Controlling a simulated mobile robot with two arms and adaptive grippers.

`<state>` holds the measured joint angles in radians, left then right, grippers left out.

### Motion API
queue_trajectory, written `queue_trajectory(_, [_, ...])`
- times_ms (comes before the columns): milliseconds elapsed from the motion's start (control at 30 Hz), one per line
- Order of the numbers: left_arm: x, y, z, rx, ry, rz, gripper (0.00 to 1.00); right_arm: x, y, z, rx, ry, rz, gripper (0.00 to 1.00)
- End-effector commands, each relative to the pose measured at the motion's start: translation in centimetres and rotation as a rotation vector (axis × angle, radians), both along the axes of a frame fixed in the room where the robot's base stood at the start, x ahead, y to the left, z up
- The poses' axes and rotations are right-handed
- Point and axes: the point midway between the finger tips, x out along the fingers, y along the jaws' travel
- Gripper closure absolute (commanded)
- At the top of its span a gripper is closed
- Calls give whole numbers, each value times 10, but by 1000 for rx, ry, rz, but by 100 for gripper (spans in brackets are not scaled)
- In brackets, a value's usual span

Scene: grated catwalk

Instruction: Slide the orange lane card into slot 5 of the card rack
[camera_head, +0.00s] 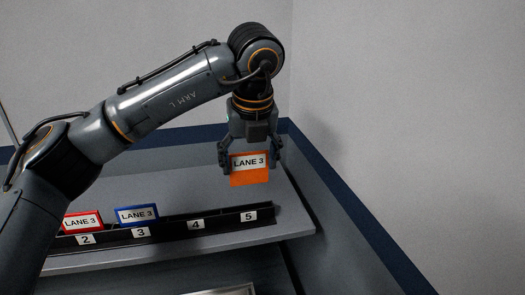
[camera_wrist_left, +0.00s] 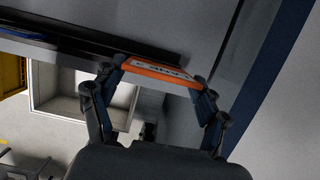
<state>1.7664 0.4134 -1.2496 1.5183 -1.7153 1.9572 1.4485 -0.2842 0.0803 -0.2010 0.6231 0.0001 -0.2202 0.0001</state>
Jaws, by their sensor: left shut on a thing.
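The orange lane card (camera_head: 249,178) has a white label reading LANE 3. My left gripper (camera_head: 249,160) is shut on the card by its two side edges and holds it upright above the shelf, in the head view above and behind slot 5. The black card rack (camera_head: 267,216) runs along the shelf, with labels 2, 3, 4 and 5 visible; slots 4 and 5 look empty. In the left wrist view the orange card (camera_wrist_left: 158,73) spans between the fingertips, apart from the dark rack (camera_wrist_left: 90,46). My right gripper is in neither view.
A red card (camera_head: 83,221) stands in slot 2 and a blue card (camera_head: 137,215) in slot 3. The grey shelf (camera_head: 190,180) ends near the right wall. In the left wrist view an open pale bin (camera_wrist_left: 75,95) and a yellow crate (camera_wrist_left: 10,75) lie below the shelf.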

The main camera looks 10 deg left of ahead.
Motion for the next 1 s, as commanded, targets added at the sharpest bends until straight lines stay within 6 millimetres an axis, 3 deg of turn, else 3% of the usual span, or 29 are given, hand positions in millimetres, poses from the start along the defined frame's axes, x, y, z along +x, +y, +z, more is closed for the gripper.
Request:
queue_trajectory(133, [0, 0, -9, 0, 0, -1, 52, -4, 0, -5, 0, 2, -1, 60])
queue_trajectory(400, [-1, 0, -34, 0, 0, -2, 52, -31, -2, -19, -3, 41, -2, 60])
queue_trajectory(733, [-1, 0, -47, -1, 0, -3, 52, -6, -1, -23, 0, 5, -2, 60])
queue_trajectory(1000, [-1, 0, -47, -1, 0, -3, 52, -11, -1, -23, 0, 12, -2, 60])
